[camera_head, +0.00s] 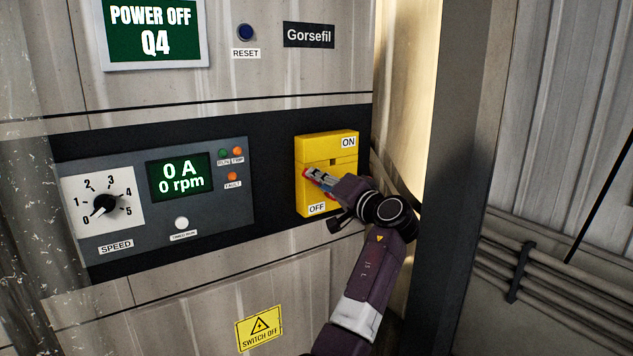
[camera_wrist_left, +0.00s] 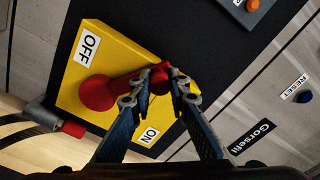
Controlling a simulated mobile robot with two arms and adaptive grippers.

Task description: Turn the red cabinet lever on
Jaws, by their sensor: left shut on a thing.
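The yellow switch plate (camera_head: 313,150) is on the dark panel strip, with an ON label at its top and an OFF label at its bottom. The red lever (camera_wrist_left: 97,93) shows in the left wrist view, its round base on the plate and its handle reaching across between the two labels. My left gripper (camera_wrist_left: 160,84) is shut on the handle's outer end. In the head view the left gripper (camera_head: 312,174) is in front of the plate and hides most of the lever.
A display (camera_head: 154,30) reads POWER OFF Q4; a smaller one (camera_head: 181,177) reads 0 A, 0 rpm. A speed knob (camera_head: 104,204) and a blue reset button (camera_head: 245,33) are on the cabinet. A dark post (camera_head: 455,180) and pipes (camera_head: 560,283) stand to the right.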

